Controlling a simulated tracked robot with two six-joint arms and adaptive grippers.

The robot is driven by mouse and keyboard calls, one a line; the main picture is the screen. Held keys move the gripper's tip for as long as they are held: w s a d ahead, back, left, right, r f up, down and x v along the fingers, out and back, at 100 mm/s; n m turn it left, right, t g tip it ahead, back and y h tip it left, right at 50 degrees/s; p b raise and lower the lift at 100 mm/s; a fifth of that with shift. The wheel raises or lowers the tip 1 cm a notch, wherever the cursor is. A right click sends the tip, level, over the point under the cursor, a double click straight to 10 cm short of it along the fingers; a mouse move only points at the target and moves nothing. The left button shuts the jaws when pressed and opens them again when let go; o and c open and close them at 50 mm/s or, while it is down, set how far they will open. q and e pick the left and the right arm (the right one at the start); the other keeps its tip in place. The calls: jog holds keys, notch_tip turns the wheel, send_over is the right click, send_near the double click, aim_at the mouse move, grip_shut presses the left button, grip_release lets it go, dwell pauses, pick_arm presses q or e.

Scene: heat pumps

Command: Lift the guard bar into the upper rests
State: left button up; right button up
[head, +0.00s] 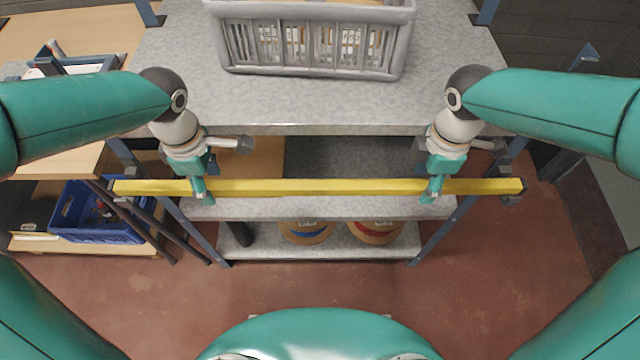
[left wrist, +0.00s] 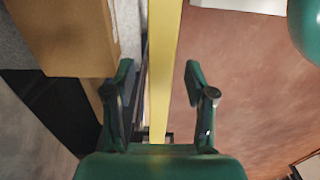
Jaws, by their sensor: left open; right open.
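The yellow guard bar (head: 320,187) lies level across the front of the grey shelving unit, below the top shelf's front edge. My left gripper (head: 200,194) is open at the bar's left part. In the left wrist view the bar (left wrist: 163,70) runs between the two spread fingers of my left gripper (left wrist: 160,95), with gaps on both sides. My right gripper (head: 435,190) is open at the bar's right part; its fingers overlap the bar in the head view. A dark rest (head: 511,199) shows under the bar's right end. I cannot clearly make out the upper rests.
A grey crate (head: 312,45) stands on the top shelf (head: 300,105). Spools (head: 376,231) sit on the low shelf. A blue crate (head: 100,215) stands on a wooden shelf at left. The red floor (head: 480,270) is free in front. A cardboard box (left wrist: 65,35) is close by.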

pick_arm(q)
jog(key=shift+f, duration=0.2)
pick_arm(e)
jog(key=shift+f, duration=0.2)
pick_arm(q)
grip_shut()
pick_arm(e)
grip_shut()
